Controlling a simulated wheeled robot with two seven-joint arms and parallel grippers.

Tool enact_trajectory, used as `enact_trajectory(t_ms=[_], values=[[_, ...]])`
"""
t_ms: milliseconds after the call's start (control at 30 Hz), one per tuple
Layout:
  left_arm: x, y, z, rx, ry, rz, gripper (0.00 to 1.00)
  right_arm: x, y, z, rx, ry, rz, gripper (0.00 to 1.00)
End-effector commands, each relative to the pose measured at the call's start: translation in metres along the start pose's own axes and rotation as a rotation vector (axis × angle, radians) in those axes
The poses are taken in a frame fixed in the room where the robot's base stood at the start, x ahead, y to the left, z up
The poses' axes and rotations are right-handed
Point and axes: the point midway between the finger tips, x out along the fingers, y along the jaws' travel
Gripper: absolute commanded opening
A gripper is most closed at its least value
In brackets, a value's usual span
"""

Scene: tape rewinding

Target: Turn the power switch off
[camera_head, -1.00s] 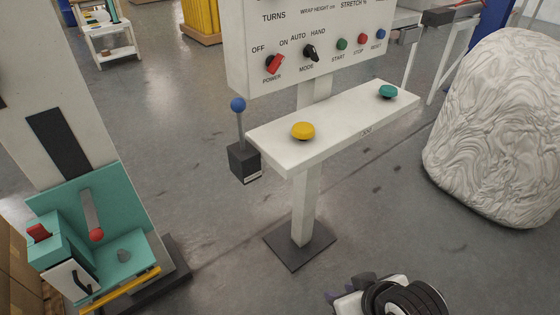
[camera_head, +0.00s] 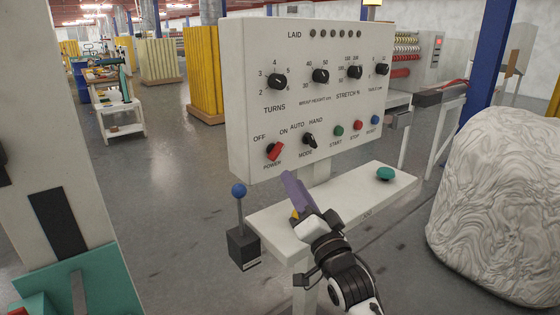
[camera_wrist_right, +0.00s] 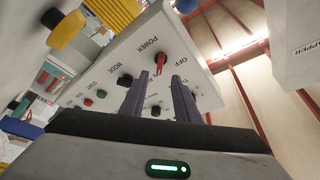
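The power switch (camera_head: 275,151) is a red knob at the lower left of the white control panel (camera_head: 240,100). It slants from lower left to upper right, its upper end on the side of the ON label. My right gripper (camera_head: 293,184) is below the panel and just right of the switch, over the shelf, not touching the knob. In the right wrist view its two purple fingers (camera_wrist_right: 160,76) are apart with nothing between them, and the red power switch (camera_wrist_right: 160,58) shows beyond their tips. My left gripper is not in view.
The black mode knob (camera_head: 309,140) is right of the switch. A shelf (camera_head: 350,198) below carries a green button (camera_head: 385,174) and a mostly hidden yellow button (camera_head: 295,214). A blue-tipped lever (camera_head: 239,191) stands at its left. A wrapped bundle (camera_head: 495,190) is at the right.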

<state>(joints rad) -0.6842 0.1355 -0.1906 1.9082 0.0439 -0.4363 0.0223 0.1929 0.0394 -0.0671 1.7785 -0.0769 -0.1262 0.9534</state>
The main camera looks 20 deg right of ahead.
Motion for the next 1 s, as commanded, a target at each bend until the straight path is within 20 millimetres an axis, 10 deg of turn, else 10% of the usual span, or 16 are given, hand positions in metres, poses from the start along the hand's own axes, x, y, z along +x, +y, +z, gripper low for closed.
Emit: enact_trajectory(t_ms=[500, 1000], values=[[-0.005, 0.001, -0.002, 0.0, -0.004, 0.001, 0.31, 0.085, -0.002, -0.001, -0.001, 0.001, -0.003, 0.29], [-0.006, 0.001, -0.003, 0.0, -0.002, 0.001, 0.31, 0.099, -0.001, 0.0, -0.001, 0.001, -0.002, 0.27]])
